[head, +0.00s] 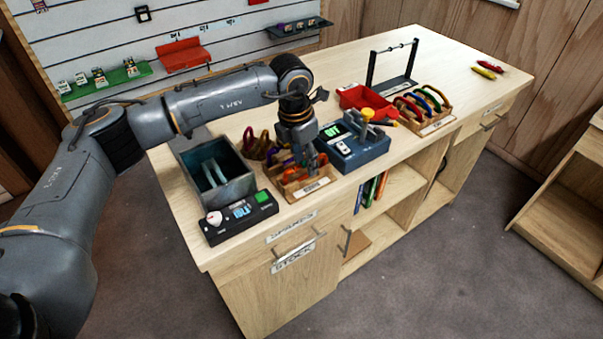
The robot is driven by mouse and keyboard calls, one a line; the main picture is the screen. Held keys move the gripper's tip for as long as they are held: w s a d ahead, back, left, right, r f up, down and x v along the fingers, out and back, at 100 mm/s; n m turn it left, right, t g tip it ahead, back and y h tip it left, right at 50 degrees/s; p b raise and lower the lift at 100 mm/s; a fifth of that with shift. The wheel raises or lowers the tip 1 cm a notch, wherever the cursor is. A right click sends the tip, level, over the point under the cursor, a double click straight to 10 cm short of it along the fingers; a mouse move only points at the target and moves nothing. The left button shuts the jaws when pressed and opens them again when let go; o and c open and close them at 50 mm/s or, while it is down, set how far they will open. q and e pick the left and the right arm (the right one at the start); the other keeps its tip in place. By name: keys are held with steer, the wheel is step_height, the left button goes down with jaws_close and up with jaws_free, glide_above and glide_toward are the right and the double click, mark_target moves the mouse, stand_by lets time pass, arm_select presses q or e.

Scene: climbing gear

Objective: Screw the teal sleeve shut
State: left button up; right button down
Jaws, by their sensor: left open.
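My left gripper (304,163) points down over a small wooden tray (312,187) near the bench's front edge. It is open, with its fingers close to orange and red carabiners (289,172) in that tray. I cannot tell whether the fingers touch any of them. I cannot make out a teal sleeve; it may be hidden by the gripper or too small to see. My right gripper is not in view.
A dark open bin (197,156) and a black device (238,217) stand left of the tray. A blue device (352,153) stands close on its right. Further right are a red bin (366,100), a carabiner rack (437,124) and a metal frame (394,85). The far right bench top is mostly clear.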

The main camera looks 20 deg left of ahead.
arm_select(q)
steer(key=shift+s+d+f+b, duration=0.1)
steer(key=shift+f+b, duration=0.1)
steer(key=shift+f, duration=0.2)
steer(key=shift+d+f+b, duration=0.1)
steer(key=shift+f+b, duration=0.05)
steer(key=shift+f, duration=0.2)
steer(key=shift+s+d, duration=0.5)
steer(key=shift+d, duration=0.1)
steer(key=shift+r, duration=0.25)
steer(key=shift+r+p, duration=0.65)
steer(key=shift+r, duration=0.55)
steer(key=shift+w+a+b, duration=0.3)
steer(key=shift+w+a, duration=0.2)
steer(key=shift+a, duration=0.1)
